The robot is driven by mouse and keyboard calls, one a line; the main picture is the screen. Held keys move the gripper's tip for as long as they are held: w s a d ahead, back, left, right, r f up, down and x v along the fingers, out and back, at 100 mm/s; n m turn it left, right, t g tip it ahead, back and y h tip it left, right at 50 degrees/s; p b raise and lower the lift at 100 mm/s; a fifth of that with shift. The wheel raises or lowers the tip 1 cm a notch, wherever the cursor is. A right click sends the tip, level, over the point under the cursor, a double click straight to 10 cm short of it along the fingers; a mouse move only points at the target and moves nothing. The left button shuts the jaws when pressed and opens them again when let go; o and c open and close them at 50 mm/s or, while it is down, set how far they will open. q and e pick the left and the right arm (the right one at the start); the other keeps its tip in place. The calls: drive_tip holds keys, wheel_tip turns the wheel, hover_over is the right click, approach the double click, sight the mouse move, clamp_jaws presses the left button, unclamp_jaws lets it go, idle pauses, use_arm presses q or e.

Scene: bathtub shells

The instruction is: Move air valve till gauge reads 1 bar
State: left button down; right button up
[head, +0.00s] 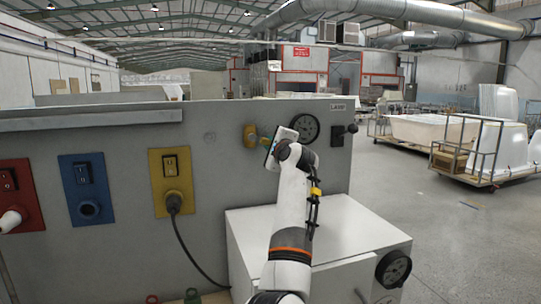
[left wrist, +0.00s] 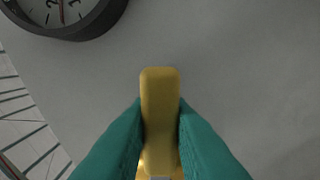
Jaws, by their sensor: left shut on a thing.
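The yellow air valve (head: 250,135) sits on the grey panel (head: 225,170), left of the round pressure gauge (head: 306,128). My left gripper (head: 268,144) is at the valve, and its wrist hides part of it. In the left wrist view, the teal fingers are shut on the yellow valve handle (left wrist: 160,95), which stands roughly upright in the picture between them. The dark-rimmed gauge (left wrist: 82,22) is cut off at the top left there. Its needle shows only in part, so I cannot tell the reading. My right gripper is not in view.
A black lever switch (head: 344,130) is right of the gauge. Red (head: 14,185), blue (head: 87,185) and yellow (head: 171,180) socket plates line the left. A white box (head: 320,235) with another gauge (head: 393,269) stands below. Tub shells (head: 435,130) are on trolleys at right.

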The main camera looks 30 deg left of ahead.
use_arm(q)
drive_tip(key=shift+n, duration=0.3)
drive_tip(key=c, duration=1.3)
unclamp_jaws()
drive_tip(key=shift+r, duration=0.1)
drive_tip(key=b+v, duration=0.7)
drive_tip(key=v, duration=0.5)
drive_tip(key=shift+d+b, duration=0.1)
drive_tip(key=shift+b, duration=0.25)
drive_tip(key=shift+w, duration=0.1)
